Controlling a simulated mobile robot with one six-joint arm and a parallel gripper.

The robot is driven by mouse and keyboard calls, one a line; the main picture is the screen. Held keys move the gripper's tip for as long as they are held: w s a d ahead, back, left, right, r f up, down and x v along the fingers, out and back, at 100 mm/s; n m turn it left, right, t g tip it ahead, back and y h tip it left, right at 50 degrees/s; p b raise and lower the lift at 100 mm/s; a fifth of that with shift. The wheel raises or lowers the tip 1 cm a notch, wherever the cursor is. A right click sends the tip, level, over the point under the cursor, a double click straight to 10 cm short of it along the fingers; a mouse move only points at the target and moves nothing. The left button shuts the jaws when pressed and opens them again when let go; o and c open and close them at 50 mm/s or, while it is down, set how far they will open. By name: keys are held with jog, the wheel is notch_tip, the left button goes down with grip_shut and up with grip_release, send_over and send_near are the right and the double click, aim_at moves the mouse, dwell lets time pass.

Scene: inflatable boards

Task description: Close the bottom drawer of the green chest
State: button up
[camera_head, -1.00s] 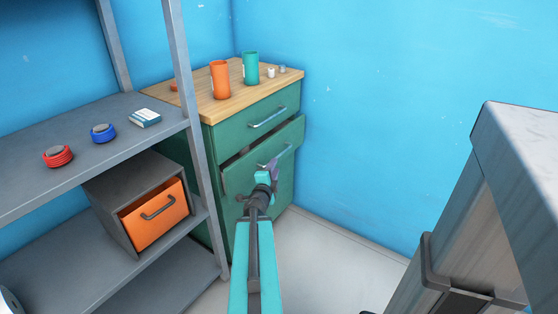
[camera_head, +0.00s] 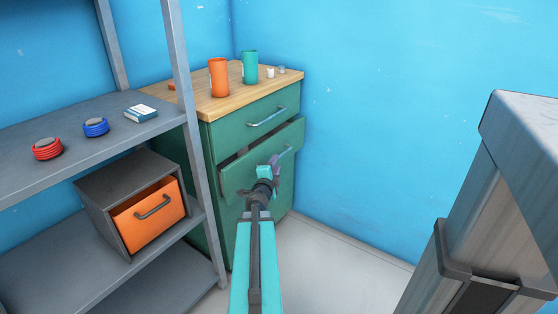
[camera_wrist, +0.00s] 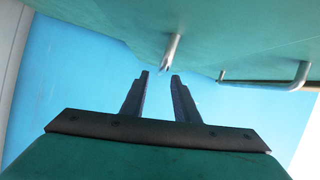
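The green chest (camera_head: 222,137) with a wooden top stands in the corner in the head view. Its upper drawer (camera_head: 287,106) looks shut. The drawer below it (camera_head: 236,179) is pulled out, with a dark gap above its front. My gripper (camera_head: 271,163) is in front of this pulled-out drawer and hides part of its front and handle. In the wrist view my gripper (camera_wrist: 160,76) has its two fingers apart with nothing between them. A grey handle (camera_wrist: 172,52) on a green face is just beyond the fingertips. Contact cannot be told. The chest's lower part is partly hidden by my arm.
A grey shelf (camera_head: 75,160) stands close left of the chest, with a grey box holding an orange drawer (camera_head: 148,217). Orange (camera_head: 218,78) and teal (camera_head: 250,68) cups stand on the chest. Floor (camera_head: 330,262) is clear to the right.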

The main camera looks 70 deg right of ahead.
jog(key=shift+w+d+f+b, duration=0.1)
jog(key=shift+w+d+b, duration=0.1)
jog(key=shift+d, duration=0.9)
jog(key=shift+w+d+f+b, duration=0.1)
jog(key=shift+d+b, duration=0.05)
jog(key=shift+d, duration=0.9)
jog(key=shift+w+d+f+b, duration=0.1)
jog(key=shift+d+b, duration=0.1)
jog(key=shift+d, duration=0.9)
grip_shut()
